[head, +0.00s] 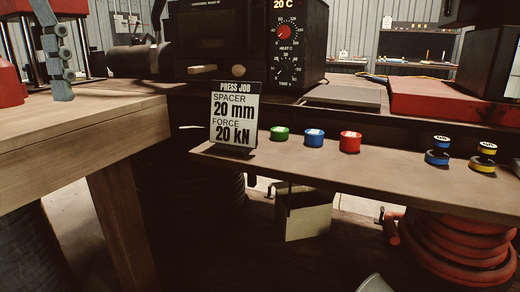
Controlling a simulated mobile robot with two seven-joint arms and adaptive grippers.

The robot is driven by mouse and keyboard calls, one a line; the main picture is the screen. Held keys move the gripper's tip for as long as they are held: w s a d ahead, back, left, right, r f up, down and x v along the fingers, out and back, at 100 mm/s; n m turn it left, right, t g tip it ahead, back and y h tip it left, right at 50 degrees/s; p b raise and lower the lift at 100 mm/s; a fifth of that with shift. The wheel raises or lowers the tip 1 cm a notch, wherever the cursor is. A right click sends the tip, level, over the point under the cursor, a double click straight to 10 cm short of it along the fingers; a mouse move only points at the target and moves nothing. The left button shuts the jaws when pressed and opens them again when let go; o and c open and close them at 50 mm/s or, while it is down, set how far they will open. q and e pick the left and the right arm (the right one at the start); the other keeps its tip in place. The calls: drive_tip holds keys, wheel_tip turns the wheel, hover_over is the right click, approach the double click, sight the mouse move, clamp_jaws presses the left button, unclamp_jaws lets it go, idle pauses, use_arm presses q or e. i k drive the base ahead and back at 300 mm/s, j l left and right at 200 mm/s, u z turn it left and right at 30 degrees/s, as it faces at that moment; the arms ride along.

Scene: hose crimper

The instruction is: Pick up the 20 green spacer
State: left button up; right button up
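The green spacer (280,133) is a short, round piece with a pale top. It sits upright on the wooden shelf (330,166), just right of the press job sign (234,118), which reads "SPACER 20 mm, FORCE 20 kN". A blue spacer (314,138) and a taller red spacer (350,142) stand in a row to its right. The marking on the green spacer's top is too small to read. I make out neither of my grippers in the head view, and nothing touches the green spacer.
A wooden bench (70,135) is at the left. Behind are a dark machine with dials (285,50), a grey plate (343,96) and a red block (430,100). A coiled red hose (455,250) lies below.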

sight(278, 133)
drive_tip(key=k, duration=1.35)
